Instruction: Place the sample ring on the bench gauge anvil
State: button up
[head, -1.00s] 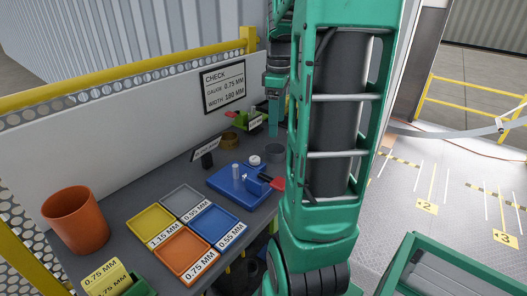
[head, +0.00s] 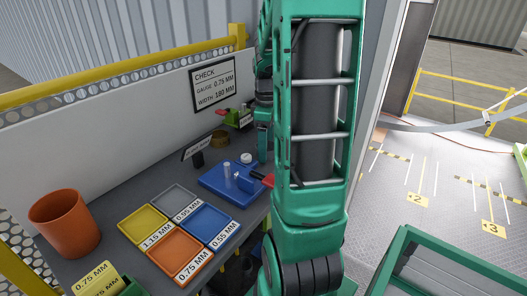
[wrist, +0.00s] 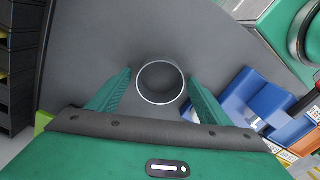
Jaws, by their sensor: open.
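The sample ring (wrist: 160,82) is a short grey open cylinder with a pale rim, standing on end on the dark bench in the wrist view. My gripper (wrist: 160,88) is open, with one green finger on each side of the ring and visible gaps between. In the head view my gripper (head: 263,138) is low over the far part of the bench, partly behind my arm; I cannot make out this ring there. The blue bench gauge (head: 218,185) has a pale upright post and a red part. It also shows right of the ring in the wrist view (wrist: 250,98). My arm covers its right side.
Yellow, grey, blue and orange labelled trays (head: 172,257) lie in front of the gauge. An orange cup (head: 65,222) stands at left. A small sign (head: 198,150) and a brownish round object (head: 220,138) stand farther back. A white wall edges the bench.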

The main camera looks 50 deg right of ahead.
jog(key=shift+c, duration=0.2)
jog(key=c, duration=1.2)
jog(key=shift+r, duration=0.1)
